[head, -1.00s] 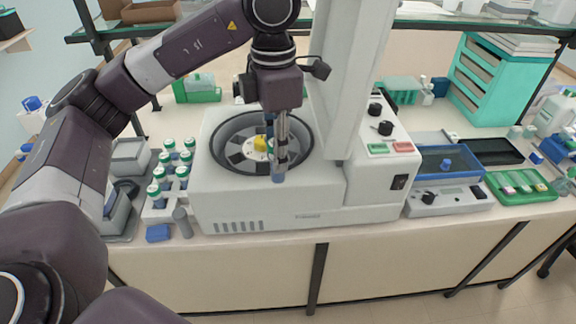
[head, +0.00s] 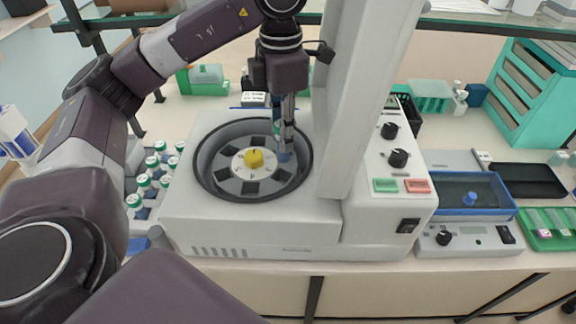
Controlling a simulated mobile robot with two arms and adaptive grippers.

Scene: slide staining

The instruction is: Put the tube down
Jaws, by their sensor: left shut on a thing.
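My left gripper (head: 283,154) points down over the right side of the open centrifuge (head: 250,235), with its fingertips at the edge of the rotor (head: 228,170). It is shut on a tube that the fingers mostly hide; I cannot tell whether its lower end is in a rotor slot. The rotor has a yellow central knob (head: 255,158) and dark slots around it. Several green-capped tubes (head: 152,162) stand in a rack at the left, partly behind my left arm. My right gripper is not in view.
A tall white panel (head: 350,100) rises close to the gripper's right. The control panel (head: 400,165) has black knobs and green and red buttons. A blue-rimmed bath (head: 512,208) and a green tray (head: 538,240) stand to the right. A shelf edge (head: 440,27) crosses the back.

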